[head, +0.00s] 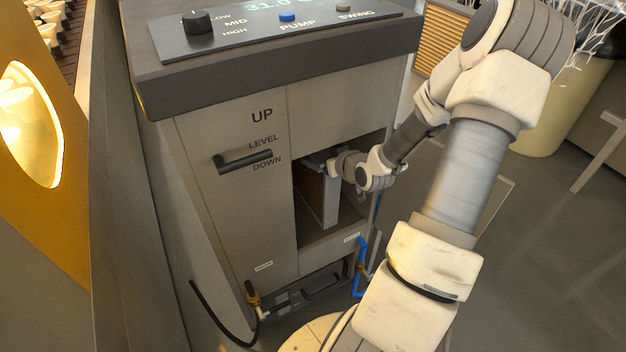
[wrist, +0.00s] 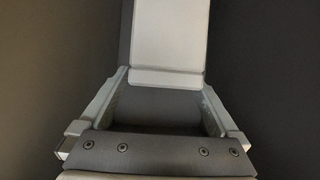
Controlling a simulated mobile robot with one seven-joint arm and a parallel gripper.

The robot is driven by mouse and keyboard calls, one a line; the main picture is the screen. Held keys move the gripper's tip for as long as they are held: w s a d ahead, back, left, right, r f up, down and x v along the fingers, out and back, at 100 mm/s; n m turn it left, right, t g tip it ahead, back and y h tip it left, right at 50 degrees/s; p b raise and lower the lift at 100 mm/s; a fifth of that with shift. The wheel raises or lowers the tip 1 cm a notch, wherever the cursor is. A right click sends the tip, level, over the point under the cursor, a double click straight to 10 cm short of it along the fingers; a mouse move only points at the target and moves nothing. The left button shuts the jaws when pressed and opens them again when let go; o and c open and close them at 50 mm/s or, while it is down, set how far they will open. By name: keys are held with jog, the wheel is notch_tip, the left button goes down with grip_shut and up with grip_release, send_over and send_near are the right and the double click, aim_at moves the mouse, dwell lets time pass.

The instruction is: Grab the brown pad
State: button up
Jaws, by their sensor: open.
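The brown pad (head: 310,192) stands upright inside the open bay of the grey cabinet, with a pale grey edge strip (head: 331,202) facing out. My gripper (head: 333,165) is at the bay's mouth, by the pad's upper front edge. In the wrist view my gripper (wrist: 166,82) is open, with one finger on each side of a light grey upright slab (wrist: 170,38), which looks like the pad's edge. No brown surface shows there. I cannot tell whether the fingers touch it.
The cabinet (head: 235,205) has a lever handle (head: 243,160) left of the bay and a control panel (head: 290,22) on top. Blue pipes (head: 360,265) and a black hose (head: 215,318) are low at its front. Bay walls are close around the gripper. Open floor (head: 560,240) lies right.

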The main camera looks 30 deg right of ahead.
jog(key=b+x, duration=0.1)
jog(key=x, duration=0.2)
jog(key=shift+w+f, duration=0.15)
grip_shut()
dwell(0.4)
